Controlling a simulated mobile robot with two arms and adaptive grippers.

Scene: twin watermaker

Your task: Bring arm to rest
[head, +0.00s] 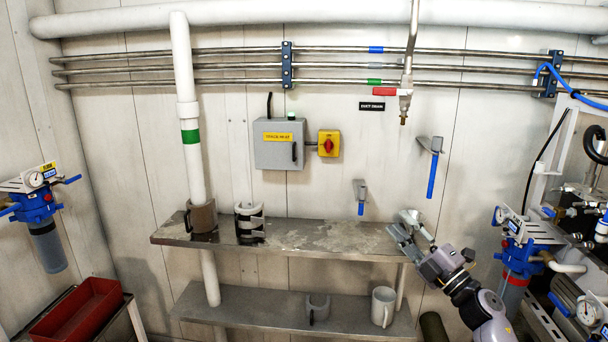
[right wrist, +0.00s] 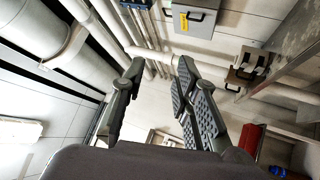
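My right gripper (head: 405,226) is at the right end of the upper metal shelf (head: 310,236), in front of the wall. In the right wrist view, its fingers (right wrist: 160,70) stand apart with nothing between them. Whether it touches the shelf is not clear. My left arm and gripper are not in view.
A brown mug (head: 202,217) and a black-and-white mug (head: 249,223) stand on the upper shelf. A grey mug (head: 318,308) and a pale mug (head: 383,306) stand on the lower shelf (head: 270,310). Blue-handled filter equipment (head: 520,228) is right of my arm.

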